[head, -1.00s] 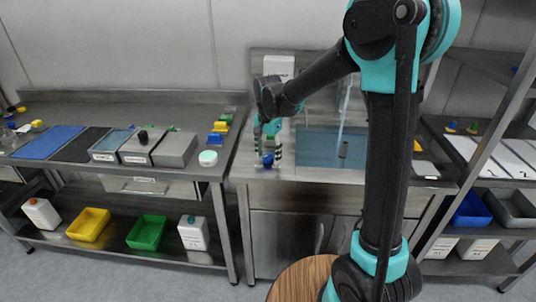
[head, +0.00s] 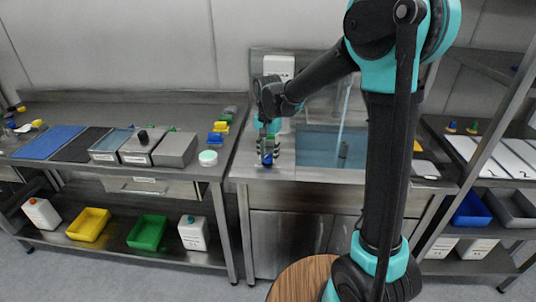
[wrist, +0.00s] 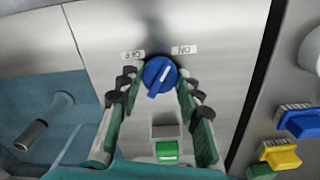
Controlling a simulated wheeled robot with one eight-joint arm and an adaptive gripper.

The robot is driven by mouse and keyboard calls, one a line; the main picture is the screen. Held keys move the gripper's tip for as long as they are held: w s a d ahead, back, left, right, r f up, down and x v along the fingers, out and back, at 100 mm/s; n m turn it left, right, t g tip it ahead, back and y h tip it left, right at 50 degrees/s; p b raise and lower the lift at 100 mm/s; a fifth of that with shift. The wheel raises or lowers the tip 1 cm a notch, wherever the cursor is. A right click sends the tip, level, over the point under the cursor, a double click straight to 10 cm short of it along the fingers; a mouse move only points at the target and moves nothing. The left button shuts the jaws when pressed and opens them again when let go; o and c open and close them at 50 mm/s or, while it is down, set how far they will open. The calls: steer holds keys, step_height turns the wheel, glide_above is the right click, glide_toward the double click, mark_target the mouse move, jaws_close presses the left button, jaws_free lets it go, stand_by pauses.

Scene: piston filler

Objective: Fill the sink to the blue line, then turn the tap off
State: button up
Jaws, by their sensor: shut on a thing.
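The blue tap knob (wrist: 160,75) with a white pointer mark sits on a steel panel, between an OFF label (wrist: 133,55) and an ON label (wrist: 184,49). My gripper (wrist: 159,82) has its fingers on both sides of the knob and is shut on it. In the head view the gripper (head: 268,143) points down at the sink's left side, with the knob (head: 267,160) at its tips. The sink (head: 312,170) holds blue-tinted water (head: 318,144), and a pale stream (head: 343,118) falls into it. The blue line cannot be made out.
A side table (head: 120,97) on the left holds boxes and a white round container (head: 208,157). A shelf rack (head: 500,120) stands on the right. My arm covers the sink's right part.

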mark_target(268, 156)
steer(key=n, duration=0.4)
steer(key=shift+n, duration=0.3)
steer(key=n, duration=0.3)
steer(key=shift+n, duration=0.4)
steer(key=n, duration=0.3)
steer(key=shift+n, duration=2)
steer(key=o, duration=1.2)
steer(key=shift+c, duration=0.2)
step_height(268, 156, up, 12)
